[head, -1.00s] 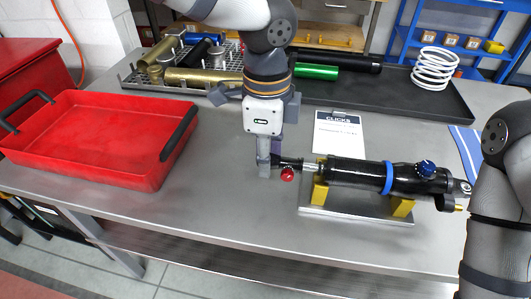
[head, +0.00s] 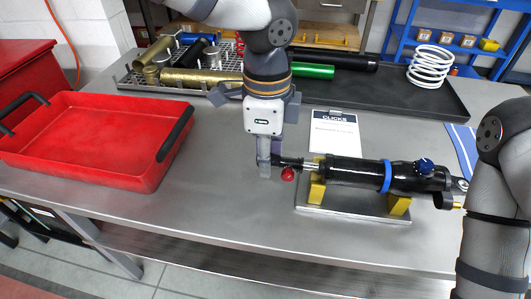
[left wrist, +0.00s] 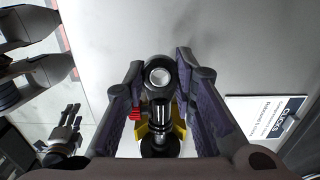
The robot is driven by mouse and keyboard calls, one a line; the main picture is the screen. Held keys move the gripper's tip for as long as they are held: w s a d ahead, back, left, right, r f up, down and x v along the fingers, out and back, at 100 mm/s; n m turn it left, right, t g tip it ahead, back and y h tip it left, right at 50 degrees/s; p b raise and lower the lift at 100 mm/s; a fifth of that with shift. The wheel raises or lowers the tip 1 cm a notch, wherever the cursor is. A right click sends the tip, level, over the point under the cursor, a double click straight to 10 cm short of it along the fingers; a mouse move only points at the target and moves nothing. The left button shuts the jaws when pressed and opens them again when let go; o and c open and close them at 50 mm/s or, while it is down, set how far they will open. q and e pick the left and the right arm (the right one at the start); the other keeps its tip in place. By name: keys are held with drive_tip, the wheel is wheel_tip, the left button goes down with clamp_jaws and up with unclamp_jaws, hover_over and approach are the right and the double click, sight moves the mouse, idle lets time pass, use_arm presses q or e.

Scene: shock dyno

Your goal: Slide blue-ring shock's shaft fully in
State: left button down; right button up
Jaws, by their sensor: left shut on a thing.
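The blue-ring shock (head: 355,172) is a black cylinder with a blue ring (head: 386,177) and a blue cap. It lies on yellow supports, with its shaft end pointing left. A short silvery length of shaft (head: 311,165) shows between the body and the dark end piece. My left gripper (head: 265,170) points down and is shut on the shaft's end piece. In the left wrist view its fingers (left wrist: 160,95) stand on both sides of the round end eye (left wrist: 158,74).
A red knob (head: 288,174) hangs beside the shaft. A clipboard (head: 334,133) lies behind the shock. A red tray (head: 95,175) stands at left. A black tray (head: 445,98) with tubes and a white spring (head: 430,66) is at the back. The bench between is clear.

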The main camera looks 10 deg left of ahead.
sight(293, 161)
use_arm(q)
drive_tip(key=shift+d, duration=1.9)
idle(4.5)
drive_tip(key=shift+s+d+f, duration=0.15)
drive_tip(key=shift+d, duration=0.25)
idle(1.2)
